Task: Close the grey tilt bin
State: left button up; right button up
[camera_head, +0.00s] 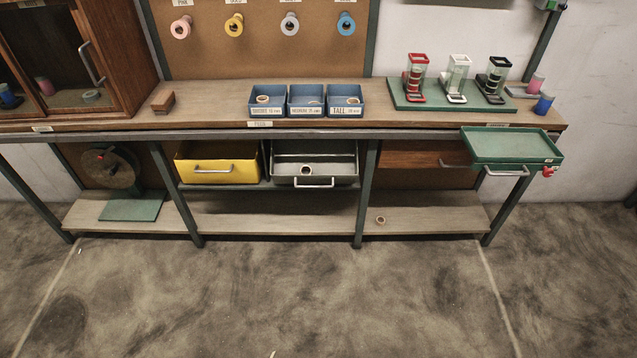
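The grey tilt bin (313,161) hangs under the workbench, right of the middle-left legs. It is tilted open, with its front leaning out and its inside showing. A small tape roll (306,171) lies inside it. Its metal handle (314,183) runs across the lower front. Neither of my grippers shows in the head view.
A green tray-like drawer (511,147) juts out at the bench's right end. A tape roll (380,220) lies on the lower shelf (420,216). Three blue boxes (305,100) stand on the bench top above the grey bin. The floor (280,290) in front is clear.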

aim_at(332, 162)
jog(key=i+l, duration=0.8)
jog(key=i+j+u, duration=0.05)
jog(key=i, duration=0.05)
